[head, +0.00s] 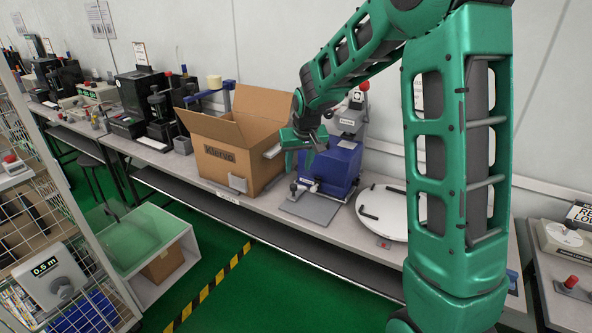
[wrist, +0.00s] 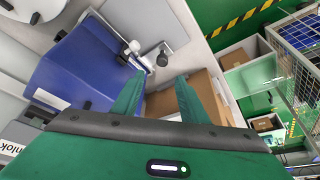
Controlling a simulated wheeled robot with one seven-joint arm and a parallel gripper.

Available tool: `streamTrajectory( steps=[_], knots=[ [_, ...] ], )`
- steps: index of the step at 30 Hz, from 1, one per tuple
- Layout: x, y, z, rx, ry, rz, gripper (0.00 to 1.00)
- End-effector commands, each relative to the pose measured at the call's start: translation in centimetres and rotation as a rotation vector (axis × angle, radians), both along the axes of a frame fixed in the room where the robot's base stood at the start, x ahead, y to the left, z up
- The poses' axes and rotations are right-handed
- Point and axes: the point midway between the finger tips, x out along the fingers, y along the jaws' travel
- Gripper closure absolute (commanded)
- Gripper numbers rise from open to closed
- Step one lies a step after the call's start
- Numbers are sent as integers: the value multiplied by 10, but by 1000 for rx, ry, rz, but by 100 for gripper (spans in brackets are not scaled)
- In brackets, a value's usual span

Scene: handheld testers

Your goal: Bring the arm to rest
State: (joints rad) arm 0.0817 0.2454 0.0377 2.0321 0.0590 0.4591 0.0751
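My gripper (head: 306,150) is at the end of my green arm, raised above the workbench (head: 215,188), between an open cardboard box and a blue tester. In the wrist view my gripper (wrist: 158,98) shows two green fingers spread apart with nothing between them. My arm is bent, with its elbow at the top of the head view. The upright green link covers part of the bench at the right.
The open cardboard box (head: 222,160) stands left of my gripper. The blue tester (head: 337,165) with a grey plate is close below it. A white round disc (head: 383,211) lies to the right. A wire cage (head: 40,240) stands at the left.

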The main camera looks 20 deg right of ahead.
Motion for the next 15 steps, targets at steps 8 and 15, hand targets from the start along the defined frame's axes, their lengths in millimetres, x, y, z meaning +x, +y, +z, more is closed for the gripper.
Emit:
streamTrajectory(
  steps=[8, 15],
  knots=[
    [0, 0, 0, 0, 0, 0, 60],
    [-7, -5, 4, -3, 4, -8, 60]
  ],
)
